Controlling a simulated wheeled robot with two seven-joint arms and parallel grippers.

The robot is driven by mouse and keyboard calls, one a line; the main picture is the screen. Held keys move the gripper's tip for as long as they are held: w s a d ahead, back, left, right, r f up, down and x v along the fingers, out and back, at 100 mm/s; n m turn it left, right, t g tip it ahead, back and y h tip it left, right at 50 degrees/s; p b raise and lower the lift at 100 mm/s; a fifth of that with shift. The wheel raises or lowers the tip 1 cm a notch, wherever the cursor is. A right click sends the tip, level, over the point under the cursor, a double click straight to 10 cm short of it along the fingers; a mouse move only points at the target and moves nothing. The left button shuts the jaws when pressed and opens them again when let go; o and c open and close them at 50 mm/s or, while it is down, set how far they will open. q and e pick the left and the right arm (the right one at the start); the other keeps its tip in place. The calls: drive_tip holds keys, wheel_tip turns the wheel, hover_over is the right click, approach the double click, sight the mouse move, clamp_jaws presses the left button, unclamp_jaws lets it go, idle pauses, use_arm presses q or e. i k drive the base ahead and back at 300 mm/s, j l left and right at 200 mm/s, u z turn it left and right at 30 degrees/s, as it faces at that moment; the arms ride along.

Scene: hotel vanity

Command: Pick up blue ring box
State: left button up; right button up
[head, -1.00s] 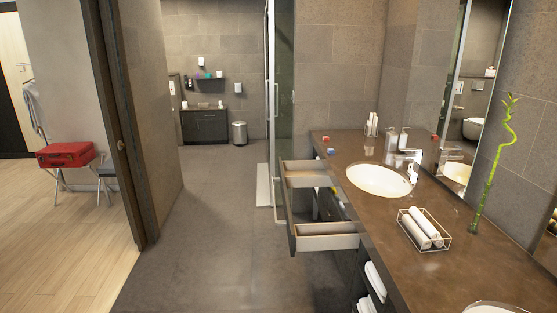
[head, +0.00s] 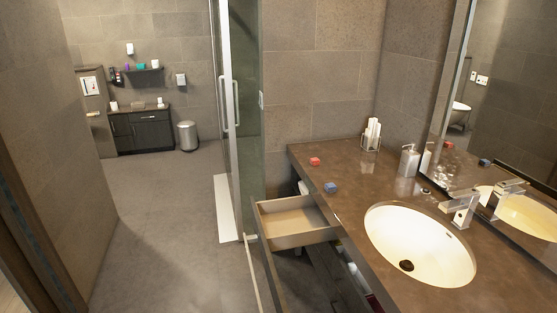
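The small blue ring box (head: 330,187) sits on the brown vanity counter near its front edge, left of the sink. A small red box (head: 314,161) sits a little behind it and to the left. Both also show as reflections in the mirror. Neither of my grippers shows in the head view.
An open drawer (head: 297,222) sticks out from the vanity below the blue box. The white sink (head: 420,245), faucet (head: 461,208), soap dispenser (head: 409,161) and a holder with white rolls (head: 371,134) stand on the counter. The floor (head: 160,230) to the left is clear.

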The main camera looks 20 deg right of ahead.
sight(330, 187)
drive_tip(key=i+z, duration=0.1)
drive_tip(key=i, duration=0.55)
drive_tip(key=i+j+z, duration=0.1)
drive_tip(key=i, duration=0.5)
drive_tip(key=i+j+z, duration=0.1)
drive_tip(key=i, duration=0.55)
drive_tip(key=i+j+z, duration=0.2)
drive_tip(key=i+z, duration=0.25)
drive_tip(key=i+j+z, duration=0.3)
drive_tip(key=z, duration=0.2)
drive_tip(key=i+j+z, duration=0.6)
drive_tip(key=j+z, duration=0.8)
drive_tip(key=j, duration=0.25)
drive_tip(key=i+j, duration=0.05)
